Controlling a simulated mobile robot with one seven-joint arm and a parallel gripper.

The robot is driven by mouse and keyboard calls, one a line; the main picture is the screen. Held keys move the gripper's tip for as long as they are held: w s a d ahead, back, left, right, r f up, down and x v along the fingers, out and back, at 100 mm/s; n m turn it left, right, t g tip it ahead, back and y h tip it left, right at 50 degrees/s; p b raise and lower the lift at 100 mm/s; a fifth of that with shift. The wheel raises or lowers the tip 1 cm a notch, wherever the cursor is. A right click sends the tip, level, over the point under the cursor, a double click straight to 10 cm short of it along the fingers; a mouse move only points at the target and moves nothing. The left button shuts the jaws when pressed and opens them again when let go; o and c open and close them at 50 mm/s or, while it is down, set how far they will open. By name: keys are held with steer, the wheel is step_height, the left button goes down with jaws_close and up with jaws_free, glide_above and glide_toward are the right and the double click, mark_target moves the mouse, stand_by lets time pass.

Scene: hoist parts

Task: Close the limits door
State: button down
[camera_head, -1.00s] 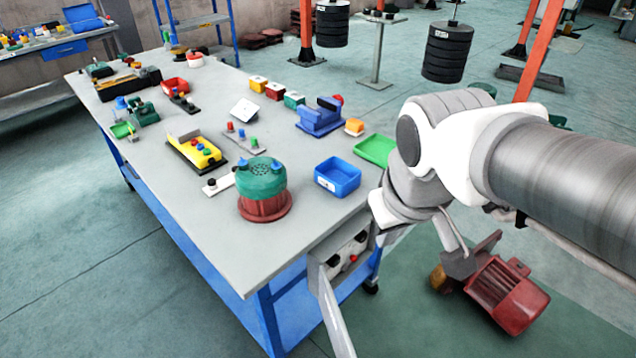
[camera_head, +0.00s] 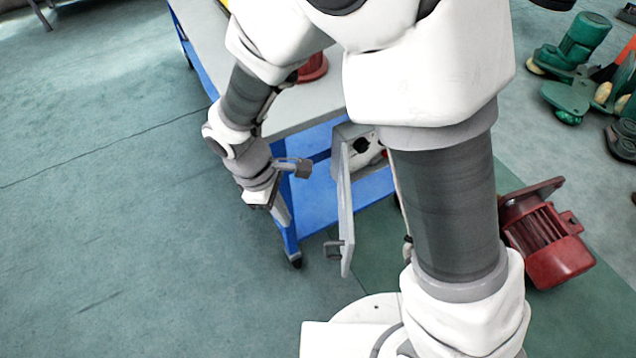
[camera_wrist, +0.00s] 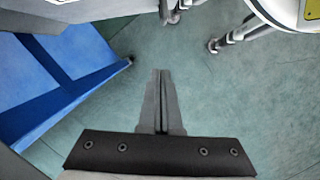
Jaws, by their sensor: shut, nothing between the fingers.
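The limits door is a narrow grey panel (camera_head: 346,205) with a small dark handle (camera_head: 333,250) low on its left side. In the head view it stands open, swung out from the control box (camera_head: 358,146) at the table end. Part of the box is hidden by my arm. My gripper (camera_head: 286,222) points down left of the door, beside the table's corner leg, with a gap between it and the panel. In the wrist view its fingers (camera_wrist: 161,75) are together and empty over the floor. A grey part at the top edge there is too cropped to name surely.
The table's blue frame (camera_head: 318,185) is close behind my gripper and also fills the left of the wrist view (camera_wrist: 50,85). A red motor (camera_head: 545,240) lies on the floor at right. The floor left of the table is clear.

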steer(key=s+d+f+b, duration=0.1)
steer(key=d+f+b, duration=0.3)
steer(key=f, duration=0.6)
steer(key=shift+d, duration=1.1)
steer(key=shift+s+d+f, duration=0.1)
steer(key=shift+d, duration=0.05)
